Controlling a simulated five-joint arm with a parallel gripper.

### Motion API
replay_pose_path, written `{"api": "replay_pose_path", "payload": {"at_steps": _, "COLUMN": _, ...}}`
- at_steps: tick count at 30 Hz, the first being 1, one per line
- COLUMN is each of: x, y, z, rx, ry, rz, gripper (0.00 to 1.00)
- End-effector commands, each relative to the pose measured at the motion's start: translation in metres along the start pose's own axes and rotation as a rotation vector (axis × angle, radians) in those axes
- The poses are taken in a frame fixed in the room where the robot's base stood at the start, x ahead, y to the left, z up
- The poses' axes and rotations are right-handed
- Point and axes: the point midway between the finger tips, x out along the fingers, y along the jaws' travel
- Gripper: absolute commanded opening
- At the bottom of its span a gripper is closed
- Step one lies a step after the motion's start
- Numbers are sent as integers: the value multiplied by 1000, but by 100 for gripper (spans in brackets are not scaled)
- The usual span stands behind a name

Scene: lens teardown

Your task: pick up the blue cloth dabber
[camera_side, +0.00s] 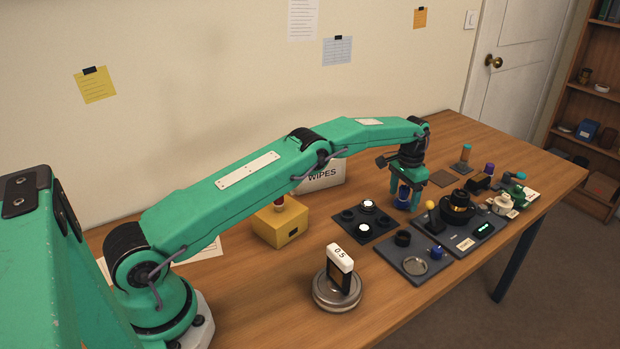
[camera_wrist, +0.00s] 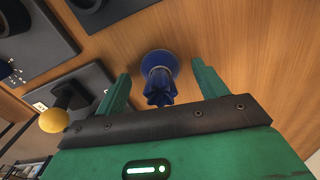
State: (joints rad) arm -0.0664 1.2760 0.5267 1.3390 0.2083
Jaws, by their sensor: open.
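The blue cloth dabber (camera_side: 403,196) stands on the wooden table under my gripper. It has a round base and a ridged, gathered top, seen close up in the wrist view (camera_wrist: 159,84). My gripper (camera_side: 406,206) points down over it with the jaws open. In the wrist view my gripper (camera_wrist: 161,70) has one green finger on each side of the dabber, with a gap on both sides. The fingers partly hide the dabber in the side view.
A dark tray with round parts (camera_side: 350,229) lies left of my gripper. A grey tray (camera_side: 395,262) with a small blue piece (camera_side: 436,252) is in front. A yellow ball knob (camera_wrist: 52,121) stands close by. A yellow box (camera_side: 281,225) is farther left.

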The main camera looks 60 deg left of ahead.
Motion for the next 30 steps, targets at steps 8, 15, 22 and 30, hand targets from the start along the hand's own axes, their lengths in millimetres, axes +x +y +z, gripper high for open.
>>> {"api": "replay_pose_path", "payload": {"at_steps": 8, "x": 5, "y": 0, "z": 0, "rx": 0, "ry": 0, "rz": 0, "gripper": 72}}
{"api": "replay_pose_path", "payload": {"at_steps": 15, "x": 4, "y": 0, "z": 0, "rx": 0, "ry": 0, "rz": 0, "gripper": 72}}
{"api": "replay_pose_path", "payload": {"at_steps": 22, "x": 4, "y": 0, "z": 0, "rx": 0, "ry": 0, "rz": 0, "gripper": 40}}
{"api": "replay_pose_path", "payload": {"at_steps": 30, "x": 4, "y": 0, "z": 0, "rx": 0, "ry": 0, "rz": 0, "gripper": 24}}
